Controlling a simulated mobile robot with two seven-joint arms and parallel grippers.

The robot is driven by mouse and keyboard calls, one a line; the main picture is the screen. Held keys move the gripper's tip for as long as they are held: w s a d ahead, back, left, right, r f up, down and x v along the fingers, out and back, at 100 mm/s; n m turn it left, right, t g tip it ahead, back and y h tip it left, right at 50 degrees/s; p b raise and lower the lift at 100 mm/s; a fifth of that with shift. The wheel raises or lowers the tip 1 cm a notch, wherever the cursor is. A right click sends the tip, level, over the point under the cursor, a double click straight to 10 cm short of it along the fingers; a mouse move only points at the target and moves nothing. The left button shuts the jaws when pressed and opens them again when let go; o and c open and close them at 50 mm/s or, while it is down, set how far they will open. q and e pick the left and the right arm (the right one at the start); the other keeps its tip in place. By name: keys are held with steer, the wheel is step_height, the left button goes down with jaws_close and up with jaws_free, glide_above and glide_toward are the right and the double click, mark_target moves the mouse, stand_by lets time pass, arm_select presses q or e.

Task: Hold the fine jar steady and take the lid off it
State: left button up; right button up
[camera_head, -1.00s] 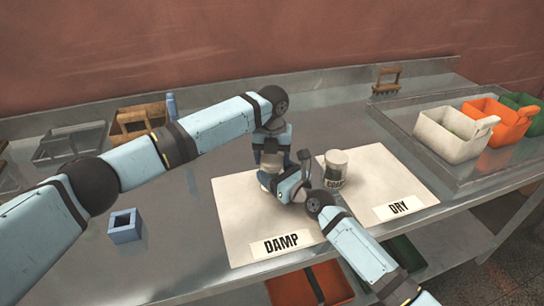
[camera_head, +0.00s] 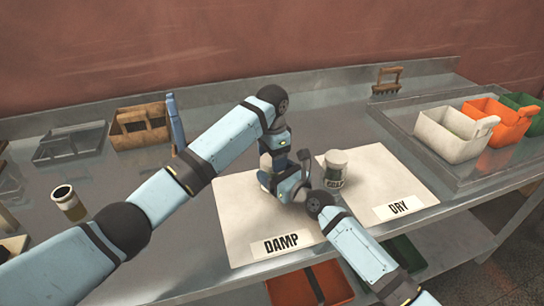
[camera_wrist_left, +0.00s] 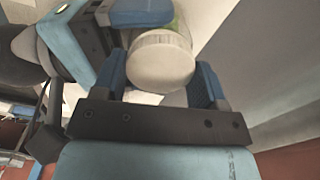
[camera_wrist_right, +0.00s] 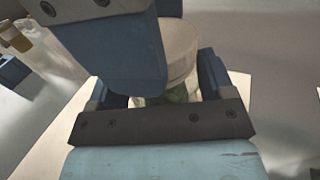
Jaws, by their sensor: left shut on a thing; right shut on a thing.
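The fine jar stands on the mat marked DAMP (camera_head: 235,215), mostly hidden by my grippers in the head view. In the right wrist view the clear jar body (camera_wrist_right: 182,88), with something greenish inside, is between the fingers of my right gripper (camera_wrist_right: 165,85), which is shut on it from the side. The round pale lid (camera_wrist_left: 160,62) fills the space between the fingers of my left gripper (camera_wrist_left: 160,75), which is shut on it from above. Lid and jar are in line; I cannot tell whether a gap separates them.
An amber jar (camera_head: 68,203) and a wooden caddy (camera_head: 140,127) stand at left. A tray (camera_head: 410,122) with bins is at right.

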arm_select(q)
steer(key=n, duration=0.7)
steer(key=shift+s+d+n, duration=0.1)
steer(key=shift+n, duration=0.3)
steer(key=n, duration=0.7)
steer(key=shift+n, duration=0.4)
steer(key=n, duration=1)
steer(key=shift+n, duration=0.3)
steer(key=shift+r, duration=0.1)
